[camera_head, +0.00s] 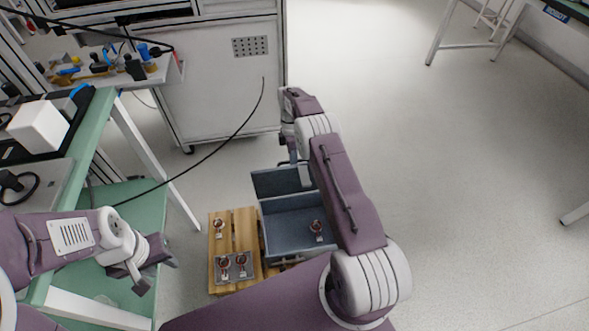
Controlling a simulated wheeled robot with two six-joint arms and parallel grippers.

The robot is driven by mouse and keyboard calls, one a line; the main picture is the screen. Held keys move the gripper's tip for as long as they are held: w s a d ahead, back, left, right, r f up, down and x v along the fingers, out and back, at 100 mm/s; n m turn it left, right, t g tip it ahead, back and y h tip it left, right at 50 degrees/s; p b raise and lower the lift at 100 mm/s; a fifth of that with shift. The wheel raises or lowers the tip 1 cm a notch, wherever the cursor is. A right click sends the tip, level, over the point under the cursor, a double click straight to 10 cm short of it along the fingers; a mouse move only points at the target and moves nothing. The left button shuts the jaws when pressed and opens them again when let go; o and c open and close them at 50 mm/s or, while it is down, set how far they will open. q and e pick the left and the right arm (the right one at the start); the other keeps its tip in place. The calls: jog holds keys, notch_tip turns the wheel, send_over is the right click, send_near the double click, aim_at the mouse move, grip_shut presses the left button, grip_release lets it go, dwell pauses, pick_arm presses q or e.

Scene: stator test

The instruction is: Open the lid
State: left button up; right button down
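A grey-blue box (283,224) stands on the floor area in front of me, with its inside visible. Its lid (275,184) stands raised at the far edge. A small red-and-dark stator (317,229) is inside the box at the right. My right arm passes over the right side of the box. My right gripper (301,172) is small and partly hidden beside the lid's right end; I cannot tell whether it touches the lid. My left gripper (154,273) is at the left, apart from the box, with its fingers spread and nothing between them.
A wooden pallet (245,228) left of the box carries several stators, two in a grey tray (224,279). A green table (82,150) stands at the left. A white cabinet (220,85) and a black cable (225,140) are behind.

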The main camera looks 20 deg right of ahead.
jog(key=shift+w+f+b, duration=0.25)
jog(key=shift+w+b, duration=0.05)
jog(key=shift+w, duration=0.1)
dwell(0.3)
jog(key=c, duration=1.5)
grip_release()
jog(key=shift+w, duration=0.1)
jog(key=shift+o, duration=0.2)
jog(key=shift+r, duration=0.1)
jog(key=shift+d+r, duration=0.1)
